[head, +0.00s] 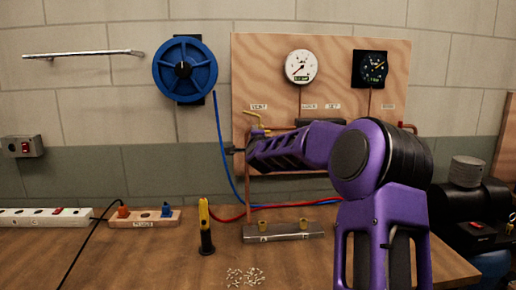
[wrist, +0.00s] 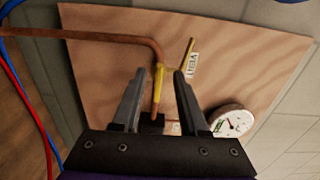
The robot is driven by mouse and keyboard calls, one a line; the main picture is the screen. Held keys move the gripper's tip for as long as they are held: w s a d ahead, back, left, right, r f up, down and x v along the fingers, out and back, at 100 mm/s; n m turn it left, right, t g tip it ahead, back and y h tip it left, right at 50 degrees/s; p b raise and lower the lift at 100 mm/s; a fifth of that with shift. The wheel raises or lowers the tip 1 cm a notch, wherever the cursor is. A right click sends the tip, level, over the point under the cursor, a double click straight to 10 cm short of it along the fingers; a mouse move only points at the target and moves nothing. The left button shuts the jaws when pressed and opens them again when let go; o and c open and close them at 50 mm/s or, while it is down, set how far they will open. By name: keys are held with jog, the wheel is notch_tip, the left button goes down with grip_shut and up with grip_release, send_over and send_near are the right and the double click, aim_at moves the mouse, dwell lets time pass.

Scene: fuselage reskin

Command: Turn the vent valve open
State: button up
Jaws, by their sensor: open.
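The vent valve shows in the head view as small yellow parts (head: 254,115) below the VENT label, on the left of the wooden board. In the wrist view, a bright yellow piece (wrist: 159,77) lies between my fingertips, over the end of a copper pipe. A thin brass-yellow rod (wrist: 187,53) stands beside the VENT label (wrist: 193,64), just beyond the right fingertip. My gripper (wrist: 159,73) is open, with a finger on each side of the bright yellow piece; I cannot tell if either touches it. In the head view my gripper (head: 233,150) is at the board's left edge, below the valve.
The wooden board (head: 340,80) carries a white gauge (head: 300,67) and a black gauge (head: 370,69). A blue wheel (head: 184,69) hangs to its left. On the bench are a metal manifold (head: 283,231), a yellow-and-black tool (head: 206,227) and small loose pieces (head: 245,276).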

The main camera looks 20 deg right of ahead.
jog(key=v, duration=1.2)
jog(key=shift+s+b, duration=0.2)
jog(key=shift+b, duration=0.1)
jog(key=shift+a, duration=0.1)
